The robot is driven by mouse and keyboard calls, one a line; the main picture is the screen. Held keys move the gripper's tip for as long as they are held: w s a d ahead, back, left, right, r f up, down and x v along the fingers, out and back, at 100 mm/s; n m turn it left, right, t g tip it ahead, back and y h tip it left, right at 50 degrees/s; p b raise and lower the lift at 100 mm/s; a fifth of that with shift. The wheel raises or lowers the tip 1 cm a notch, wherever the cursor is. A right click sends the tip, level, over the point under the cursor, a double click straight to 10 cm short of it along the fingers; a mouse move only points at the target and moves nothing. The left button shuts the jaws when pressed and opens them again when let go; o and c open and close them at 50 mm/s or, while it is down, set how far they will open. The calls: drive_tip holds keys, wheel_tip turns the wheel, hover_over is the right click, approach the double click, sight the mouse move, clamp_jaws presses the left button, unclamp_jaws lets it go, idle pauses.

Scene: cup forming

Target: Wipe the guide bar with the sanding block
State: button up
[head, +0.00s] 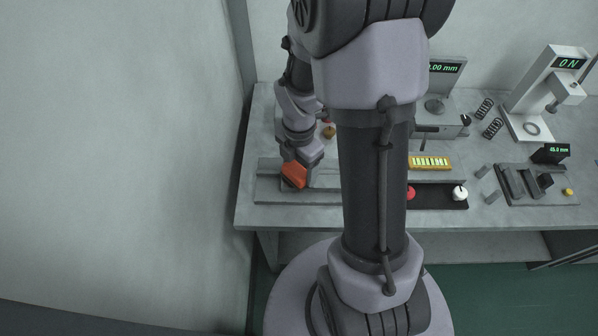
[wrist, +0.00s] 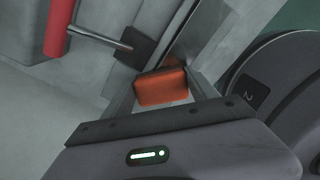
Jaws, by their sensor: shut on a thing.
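An orange sanding block (head: 294,174) with a dark underside is at the left part of the bench. My gripper (head: 296,160) is shut on it from above. In the wrist view the orange block (wrist: 162,87) sits between the two fingers of my gripper (wrist: 165,95). The grey guide bar (head: 268,181) lies along the bench's front left, with the block over it. In the wrist view the bar (wrist: 192,45) runs up beyond the block. I cannot tell whether the block touches the bar. My arm hides part of the bar to the right.
A dark tray (head: 430,203) holds a red knob and a white knob. A yellow block (head: 430,162), springs (head: 492,128) and a grey vise-like fixture (head: 520,190) stand to the right. In the wrist view a red cylinder (wrist: 58,28) with a rod is close by. A wall borders the left.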

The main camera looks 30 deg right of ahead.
drive_tip(key=shift+w+d+r, duration=0.1)
drive_tip(key=shift+w+d, duration=0.05)
drive_tip(key=shift+w, duration=0.2)
drive_tip(key=shift+r, duration=0.1)
wheel_tip(320, 180, up, 9)
drive_tip(key=p, duration=0.9)
drive_tip(key=shift+d, duration=0.1)
wheel_tip(320, 180, down, 2)
drive_tip(key=shift+w+f+h+b, duration=0.1)
drive_tip(key=shift+h+b, duration=0.2)
drive_tip(key=shift+b, duration=0.8)
drive_tip(key=shift+w+f+h+b, duration=0.1)
drive_tip(key=shift+f+h+b, duration=0.3)
drive_tip(key=shift+b, duration=0.35)
drive_tip(key=shift+d+r, duration=0.1)
drive_tip(key=shift+r, duration=0.05)
